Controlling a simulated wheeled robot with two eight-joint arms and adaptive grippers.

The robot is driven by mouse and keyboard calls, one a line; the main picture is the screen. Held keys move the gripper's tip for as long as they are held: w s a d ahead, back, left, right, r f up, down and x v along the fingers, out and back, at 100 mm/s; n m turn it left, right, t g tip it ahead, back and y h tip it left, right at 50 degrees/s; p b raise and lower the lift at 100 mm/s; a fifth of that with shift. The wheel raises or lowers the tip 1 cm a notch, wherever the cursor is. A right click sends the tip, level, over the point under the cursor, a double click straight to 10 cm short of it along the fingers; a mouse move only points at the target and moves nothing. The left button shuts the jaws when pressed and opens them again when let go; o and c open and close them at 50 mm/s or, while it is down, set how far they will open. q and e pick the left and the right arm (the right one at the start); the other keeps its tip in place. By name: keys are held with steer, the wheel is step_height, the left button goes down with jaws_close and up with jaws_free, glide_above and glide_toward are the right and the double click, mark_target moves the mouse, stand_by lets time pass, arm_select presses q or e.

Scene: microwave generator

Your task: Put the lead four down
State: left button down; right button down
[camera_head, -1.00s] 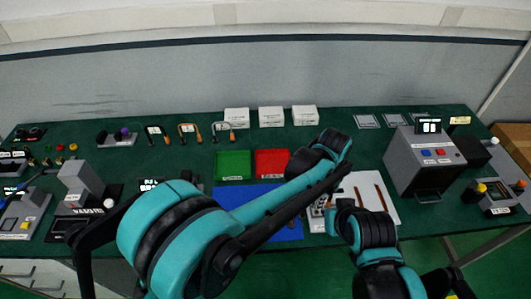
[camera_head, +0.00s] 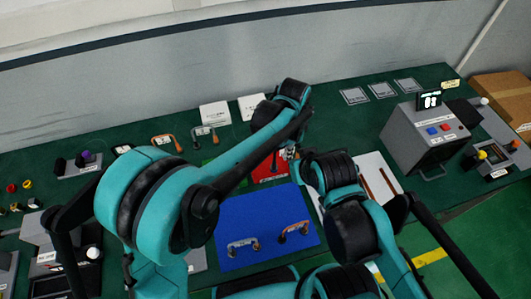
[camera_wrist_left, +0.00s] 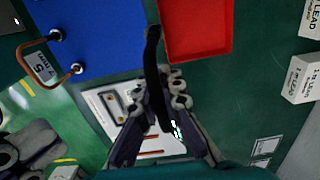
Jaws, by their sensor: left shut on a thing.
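My left gripper (camera_head: 287,153) is beside the red tray (camera_head: 268,172) in the head view. In the left wrist view my left gripper (camera_wrist_left: 165,95) is shut on a dark lead (camera_wrist_left: 152,48), whose end reaches up beside the red tray (camera_wrist_left: 196,30). A small label on it cannot be read. The blue mat (camera_head: 258,213) bears a grey-and-orange lead (camera_head: 243,246) and an orange lead (camera_head: 292,232). In the left wrist view a copper lead labelled 5 (camera_wrist_left: 77,68) lies on the blue mat (camera_wrist_left: 100,30). My right gripper is not in view.
A white panel with copper bars (camera_head: 372,165) lies right of the mat. A grey box with a display (camera_head: 425,140) stands at right. Several leads, one of them orange (camera_head: 165,142), and white boxes (camera_head: 214,113) line the back. The green tray is mostly hidden by my arm.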

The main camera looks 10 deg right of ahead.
arm_select(q)
steer(key=shift+w+a+f+b, duration=0.4)
steer(key=shift+w+a+f, duration=0.2)
steer(key=shift+w+f, duration=0.85)
steer(key=shift+w+a+f+b, duration=0.55)
steer(key=shift+w+f, duration=0.65)
steer(key=shift+f, duration=0.45)
steer(key=shift+w+a+f+b, duration=0.3)
steer(key=shift+w+a+f, duration=0.35)
steer(key=shift+w+f, duration=0.8)
steer(key=shift+s, duration=0.2)
steer(key=shift+f, duration=0.2)
steer(key=c, duration=1.7)
jaws_free()
steer(key=shift+r, duration=0.1)
